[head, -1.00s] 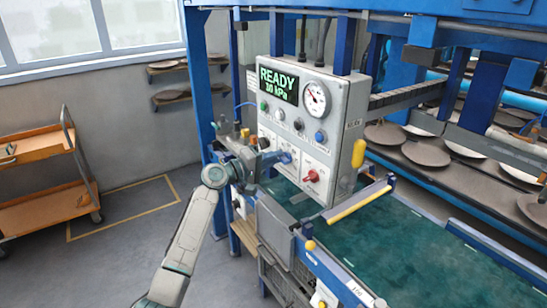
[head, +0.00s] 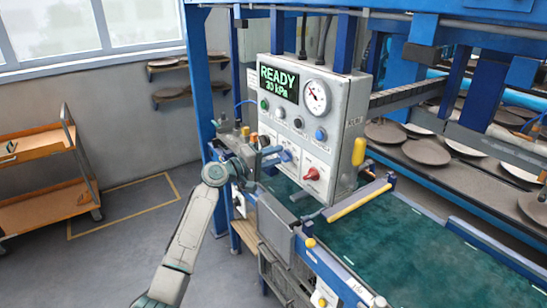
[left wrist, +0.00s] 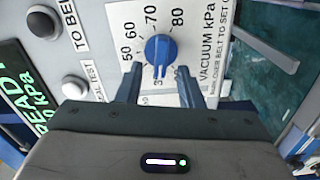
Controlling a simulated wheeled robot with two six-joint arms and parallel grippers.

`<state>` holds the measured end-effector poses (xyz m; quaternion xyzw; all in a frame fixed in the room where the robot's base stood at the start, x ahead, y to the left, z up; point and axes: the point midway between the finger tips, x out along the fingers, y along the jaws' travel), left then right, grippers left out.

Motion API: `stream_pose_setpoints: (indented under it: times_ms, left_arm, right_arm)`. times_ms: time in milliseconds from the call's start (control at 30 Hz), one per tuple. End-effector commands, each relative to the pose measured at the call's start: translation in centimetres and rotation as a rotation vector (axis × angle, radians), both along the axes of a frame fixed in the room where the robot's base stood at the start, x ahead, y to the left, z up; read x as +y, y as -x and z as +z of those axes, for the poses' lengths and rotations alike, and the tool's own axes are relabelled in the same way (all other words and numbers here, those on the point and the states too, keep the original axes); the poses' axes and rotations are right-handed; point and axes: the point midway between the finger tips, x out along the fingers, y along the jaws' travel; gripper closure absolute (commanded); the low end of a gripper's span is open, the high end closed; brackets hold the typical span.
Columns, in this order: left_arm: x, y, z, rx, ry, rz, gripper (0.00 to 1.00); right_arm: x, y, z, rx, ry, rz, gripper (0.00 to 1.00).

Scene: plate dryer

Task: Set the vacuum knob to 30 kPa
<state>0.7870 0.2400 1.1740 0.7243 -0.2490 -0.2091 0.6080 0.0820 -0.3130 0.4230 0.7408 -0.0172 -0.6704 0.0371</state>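The blue vacuum knob (left wrist: 161,49) sits on a white dial with printed numbers in the left wrist view. In the head view it shows on the front of the grey control box (head: 287,155). My left gripper (left wrist: 162,82) is open, with its fingers apart on either side of the knob's lower part and a gap to it. In the head view the left gripper (head: 272,156) is just left of the knob. The green display (head: 278,84) reads READY, 30 kPa. My right gripper is not in view.
A red knob (head: 312,173) sits right of the blue one. A round gauge (head: 316,97) and several buttons are above. A green belt (head: 400,245) runs below the box. An orange cart (head: 45,165) stands at the left, with clear floor between.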

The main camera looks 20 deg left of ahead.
Motion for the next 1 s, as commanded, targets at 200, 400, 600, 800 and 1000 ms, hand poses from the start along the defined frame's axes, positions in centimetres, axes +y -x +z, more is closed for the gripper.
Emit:
stream_pose_setpoints:
  times_ms: [200, 400, 600, 800, 1000]
  left_arm:
    - [1.6, 2.0, -0.5, -0.001, -0.006, 0.002, 0.66]
    - [4.3, 5.2, -0.6, 0.0, -0.006, 0.003, 0.66]
    - [6.0, 7.5, -0.4, 0.0, -0.003, 0.001, 0.66]
    - [6.6, 8.4, -0.1, 0.001, -0.001, 0.0, 0.66]
    - [6.6, 8.5, -0.1, 0.002, 0.0, -0.001, 0.66]
  right_arm:
    - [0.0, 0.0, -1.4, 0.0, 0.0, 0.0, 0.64]
    - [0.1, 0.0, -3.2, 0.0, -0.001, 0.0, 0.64]
    - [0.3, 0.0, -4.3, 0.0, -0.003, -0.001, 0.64]
    - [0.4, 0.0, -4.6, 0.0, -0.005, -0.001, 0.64]
    - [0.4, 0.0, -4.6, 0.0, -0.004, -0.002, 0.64]
